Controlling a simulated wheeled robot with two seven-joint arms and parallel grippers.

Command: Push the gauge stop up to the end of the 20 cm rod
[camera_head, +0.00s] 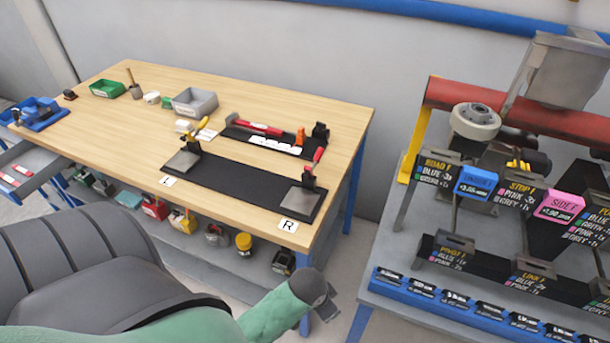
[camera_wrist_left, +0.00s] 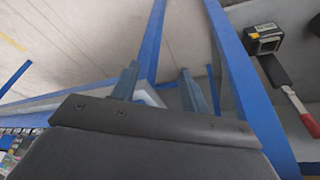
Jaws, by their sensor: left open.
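A black gauge base (camera_head: 234,134) lies at the right rear of the wooden bench in the head view, with white labels along its front. An orange piece (camera_head: 300,137) stands near its right end, beside a black block (camera_head: 320,132); it may be the gauge stop. A red and grey long item (camera_head: 258,127) lies along the base; I cannot tell whether the rod is there. My left gripper (camera_wrist_left: 158,88) shows in the left wrist view, its two fingers apart with nothing between them, over floor and blue frame bars. My right gripper is not in view.
A longer black fixture (camera_head: 235,178) lies in front, with metal plates and yellow and red handles at its ends. A grey bin (camera_head: 195,103) and green bin (camera_head: 108,89) stand behind. A sign-covered rack (camera_head: 480,255) stands right. A red-handled tool (camera_wrist_left: 290,95) shows in the wrist view.

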